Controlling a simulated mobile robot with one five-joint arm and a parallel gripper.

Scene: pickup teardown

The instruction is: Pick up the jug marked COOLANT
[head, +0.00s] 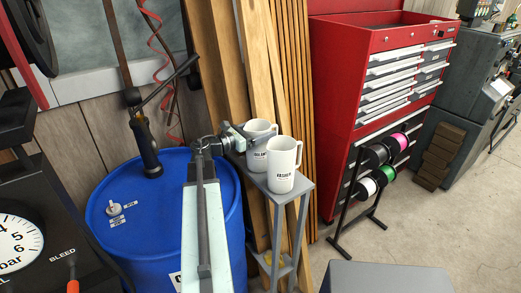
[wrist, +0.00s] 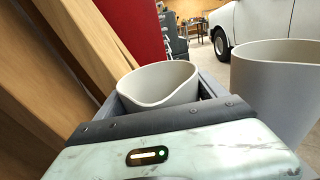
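Two white jugs stand upright on a narrow grey stand (head: 304,186). The rear jug (head: 257,155) has a partly hidden label that seems to read COOLANT; the front jug (head: 284,172) is marked WASHER. My gripper (head: 236,138) is at the left side of the rear jug, close to its upper part. In the wrist view the rear jug (wrist: 158,84) shows its open rim just beyond my gripper's dark edge, and the WASHER jug (wrist: 275,92) stands to the right. The fingertips are hidden, so I cannot tell whether they touch the jug.
A blue drum (head: 105,250) stands left of the stand. Wooden planks (head: 232,60) lean close behind it. A red tool cabinet (head: 335,90) and a spool rack (head: 347,205) are to the right. Open floor (head: 440,220) lies at the right.

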